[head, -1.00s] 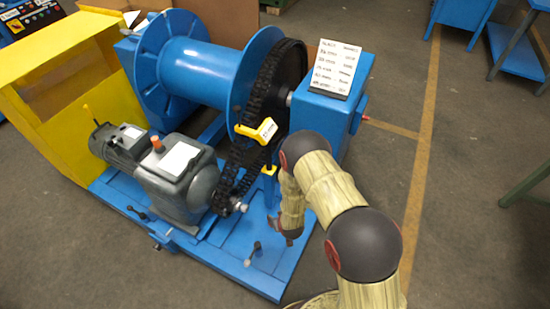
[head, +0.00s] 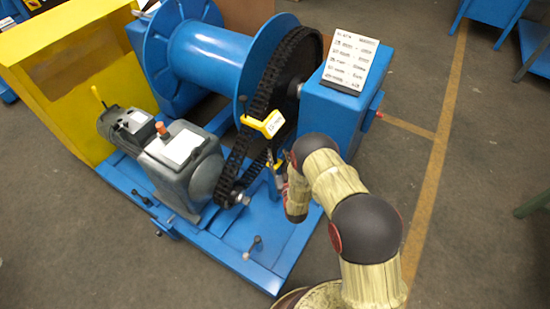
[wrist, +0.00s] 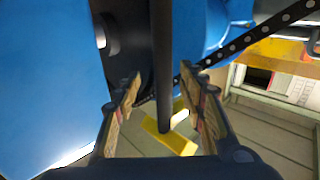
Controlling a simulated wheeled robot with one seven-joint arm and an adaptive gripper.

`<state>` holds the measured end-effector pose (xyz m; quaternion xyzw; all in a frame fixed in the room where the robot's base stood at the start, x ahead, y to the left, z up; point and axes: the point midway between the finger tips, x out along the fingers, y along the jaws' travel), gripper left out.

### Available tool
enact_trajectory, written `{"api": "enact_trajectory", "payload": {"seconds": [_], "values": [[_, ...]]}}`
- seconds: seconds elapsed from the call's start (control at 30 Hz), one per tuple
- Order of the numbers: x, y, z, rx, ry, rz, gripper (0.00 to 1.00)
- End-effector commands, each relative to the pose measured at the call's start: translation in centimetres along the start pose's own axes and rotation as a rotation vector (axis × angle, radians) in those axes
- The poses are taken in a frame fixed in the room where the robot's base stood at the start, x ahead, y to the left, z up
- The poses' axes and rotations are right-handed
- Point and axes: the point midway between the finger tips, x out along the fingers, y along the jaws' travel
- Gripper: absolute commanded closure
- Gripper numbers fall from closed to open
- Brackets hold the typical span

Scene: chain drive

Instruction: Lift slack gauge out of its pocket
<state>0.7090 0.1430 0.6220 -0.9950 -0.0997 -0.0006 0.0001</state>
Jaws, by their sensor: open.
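The slack gauge has a yellow head (head: 262,124) with a white label, beside the chain in the head view. In the wrist view, its yellow head (wrist: 170,140) and a dark straight shaft (wrist: 162,50) show. My gripper (wrist: 162,76) is open, with one finger on each side of the shaft and gaps showing. In the head view my gripper (head: 279,166) is just below the yellow head, partly hidden by my arm. The pocket is not clearly visible.
The black chain (head: 262,95) runs close by on the left, from the large sprocket to the gearmotor (head: 180,165). A blue pedestal (head: 335,115) with a sign (head: 352,62) stands to the right. The blue base (head: 235,235) lies below.

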Motion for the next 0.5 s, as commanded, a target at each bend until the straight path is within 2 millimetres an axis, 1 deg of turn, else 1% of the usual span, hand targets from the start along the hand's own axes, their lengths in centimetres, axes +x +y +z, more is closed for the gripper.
{"api": "enact_trajectory", "payload": {"seconds": [0.2, 0.3, 0.4, 0.5], "values": [[3.0, -0.5, -0.2, 0.000, 0.002, -0.001, 0.59], [4.2, -0.5, -0.2, 0.000, 0.000, 0.000, 0.59], [4.8, -0.4, -0.3, 0.000, -0.001, 0.000, 0.59], [4.9, -0.4, -0.4, 0.000, -0.001, 0.000, 0.59]]}}
